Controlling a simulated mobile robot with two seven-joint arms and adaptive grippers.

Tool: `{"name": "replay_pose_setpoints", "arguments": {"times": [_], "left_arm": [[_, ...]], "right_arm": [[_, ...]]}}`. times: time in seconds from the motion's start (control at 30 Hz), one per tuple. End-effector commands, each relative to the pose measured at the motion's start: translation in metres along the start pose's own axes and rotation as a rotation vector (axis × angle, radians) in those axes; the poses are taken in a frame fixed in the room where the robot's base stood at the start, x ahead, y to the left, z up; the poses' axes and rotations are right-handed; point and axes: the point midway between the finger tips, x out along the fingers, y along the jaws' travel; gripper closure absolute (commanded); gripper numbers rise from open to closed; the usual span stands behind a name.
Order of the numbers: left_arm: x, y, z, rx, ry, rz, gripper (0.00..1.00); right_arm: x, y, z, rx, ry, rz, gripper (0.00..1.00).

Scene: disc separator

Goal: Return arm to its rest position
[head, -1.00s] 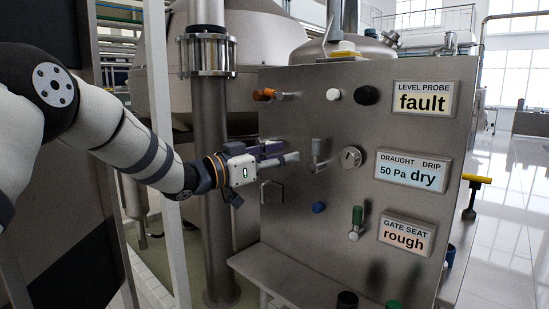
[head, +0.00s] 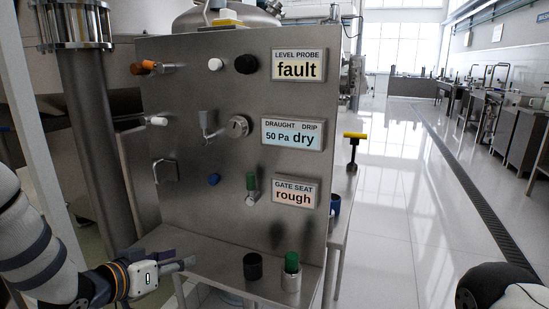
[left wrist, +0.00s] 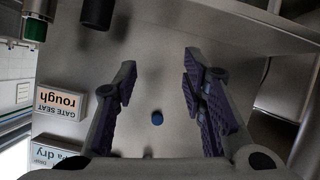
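My left arm (head: 45,255) comes in from the left and bends low. Its gripper (head: 180,260) is beside the left end of the panel's shelf, below the knobs and handles. In the left wrist view the gripper (left wrist: 160,66) is open, with its two purple-padded fingers apart and nothing between them. The steel panel (head: 190,100) behind shows upside down there, with a blue button (left wrist: 157,117) seen between the fingers. Part of my right arm (head: 500,290) shows at the bottom right corner; its gripper is out of view.
The shelf (head: 215,275) carries a black cup (head: 253,267) and a green-topped cylinder (head: 291,270). A white handle (head: 157,121) and an orange knob (head: 140,68) stick out of the panel. A thick pipe (head: 95,130) stands at the left. The floor at right (head: 410,200) is clear.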

Motion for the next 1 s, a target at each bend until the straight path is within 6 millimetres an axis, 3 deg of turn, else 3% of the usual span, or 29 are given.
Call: {"name": "replay_pose_setpoints", "arguments": {"times": [0.03,0.13,0.2,0.3,0.43,0.53,0.6,0.67,0.77,1.0], "left_arm": [[-0.006,0.004,0.047,-0.037,-0.096,-0.032,0.62],[-0.031,0.013,0.143,-0.102,-0.304,-0.108,0.62],[-0.060,0.021,0.206,-0.138,-0.456,-0.160,0.62],[-0.117,0.038,0.287,-0.177,-0.682,-0.230,0.62],[-0.207,0.063,0.364,-0.205,-0.966,-0.307,0.62],[-0.266,0.080,0.395,-0.212,-1.135,-0.347,0.62],[-0.294,0.087,0.407,-0.212,-1.214,-0.365,0.62],[-0.309,0.091,0.412,-0.213,-1.255,-0.375,0.62],[-0.319,0.094,0.415,-0.212,-1.282,-0.380,0.62],[-0.318,0.093,0.415,-0.213,-1.280,-0.381,0.62]], "right_arm": [[-0.004,0.000,-0.002,0.000,0.011,0.000,0.41],[-0.007,0.000,-0.004,0.000,0.021,-0.001,0.41],[-0.010,0.000,-0.005,0.000,0.028,-0.001,0.41],[-0.013,-0.001,-0.007,0.000,0.038,-0.002,0.41],[-0.018,-0.001,-0.010,0.000,0.051,-0.002,0.41],[-0.020,-0.001,-0.011,0.000,0.057,-0.003,0.41],[-0.021,-0.001,-0.012,0.000,0.059,-0.003,0.41],[-0.021,-0.001,-0.012,0.001,0.060,-0.003,0.41],[-0.021,-0.001,-0.012,0.001,0.060,-0.003,0.41],[-0.021,-0.001,-0.012,0.001,0.059,-0.003,0.41]]}}
